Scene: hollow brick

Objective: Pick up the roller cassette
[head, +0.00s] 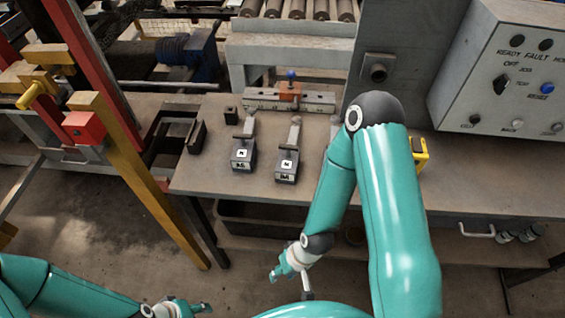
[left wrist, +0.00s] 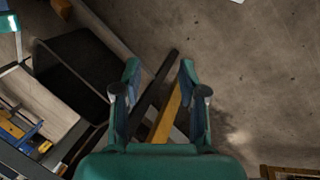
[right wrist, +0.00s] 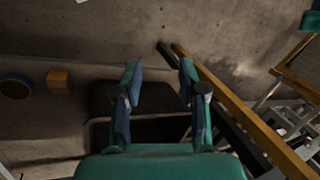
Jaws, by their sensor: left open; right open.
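I cannot tell for certain which item is the roller cassette. My right gripper (head: 290,281) is low in front of the bench edge, apart from the blocks. It is open and empty in the right wrist view (right wrist: 160,75). My left gripper (head: 185,308) is at the bottom edge of the head view, well below the bench. It is open and empty in the left wrist view (left wrist: 160,75).
A metal rail with an orange slide and blue knob (head: 290,90) lies behind the blocks. A roller conveyor (head: 298,12) is at the back. A control panel (head: 510,75) stands right. A yellow post (head: 140,170) slants at left. A yellow item (head: 419,153) sits right.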

